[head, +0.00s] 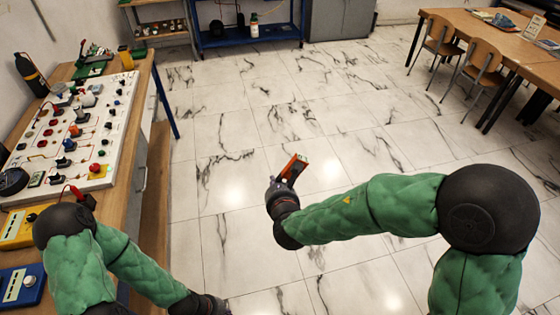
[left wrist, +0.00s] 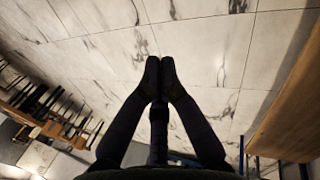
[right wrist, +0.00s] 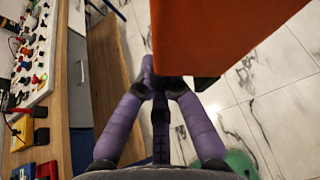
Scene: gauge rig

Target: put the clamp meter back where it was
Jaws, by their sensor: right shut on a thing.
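The clamp meter (head: 295,166) looks like an orange-red body with a dark face, held up over the open floor in the head view. My right gripper (head: 279,186) is shut on its lower end. In the right wrist view the meter (right wrist: 225,35) is a large orange block close to the camera, and my right fingers (right wrist: 161,85) meet at its near edge. The meter's face is hidden there. My left gripper (left wrist: 160,75) is shut and empty over the floor in the left wrist view. Its fingertips do not show in the head view.
A wooden bench (head: 133,130) on the left bears a white panel (head: 112,135) crowded with knobs and plugs. Yellow (head: 14,232) and blue (head: 32,288) boxes sit at its near end. A blue shelf (head: 245,38) stands behind; chairs and tables are far right. The middle floor is clear.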

